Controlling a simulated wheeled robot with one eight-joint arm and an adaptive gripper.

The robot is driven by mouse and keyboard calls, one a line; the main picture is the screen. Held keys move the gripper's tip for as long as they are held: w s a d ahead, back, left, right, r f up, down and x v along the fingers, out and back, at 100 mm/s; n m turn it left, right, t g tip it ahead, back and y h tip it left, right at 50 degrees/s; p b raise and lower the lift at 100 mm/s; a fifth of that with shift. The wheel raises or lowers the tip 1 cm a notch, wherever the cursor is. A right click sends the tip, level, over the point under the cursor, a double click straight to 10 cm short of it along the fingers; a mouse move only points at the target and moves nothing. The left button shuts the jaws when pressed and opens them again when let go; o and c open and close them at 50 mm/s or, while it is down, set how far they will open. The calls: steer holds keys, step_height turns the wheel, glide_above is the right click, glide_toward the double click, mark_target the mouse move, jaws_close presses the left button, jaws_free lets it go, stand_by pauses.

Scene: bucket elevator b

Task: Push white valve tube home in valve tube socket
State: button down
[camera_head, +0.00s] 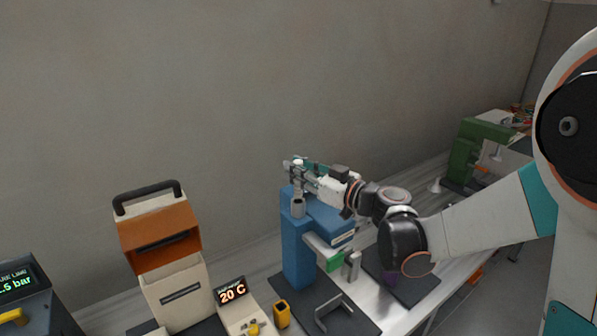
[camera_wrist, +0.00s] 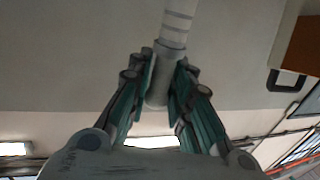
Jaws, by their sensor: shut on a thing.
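My gripper (camera_head: 299,174) is above the top of a blue upright machine (camera_head: 296,250). In the wrist view my gripper (camera_wrist: 161,85) has its fingers on both sides of a grey cylindrical section in line with the white valve tube (camera_wrist: 177,28), which has grey bands. In the head view a small pale top (camera_head: 298,162) shows at the fingertips. A grey cylinder, likely the valve tube socket (camera_head: 298,208), stands on the blue machine below my gripper. I cannot tell how deep the tube sits in it.
An orange and cream machine with a black handle (camera_head: 160,245) stands to the left. A "20 C" display (camera_head: 232,292), a yellow holder (camera_head: 282,314) and a grey bracket (camera_head: 333,313) are in front. A green machine (camera_head: 480,150) stands at the back right.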

mark_target(301, 188)
steer(key=shift+f+b, duration=2.2)
steer(key=shift+f, duration=0.3)
steer(key=c, duration=1.4)
jaws_free()
steer(key=shift+o, duration=0.2)
steer(key=v, duration=1.2)
steer(key=shift+a, duration=0.1)
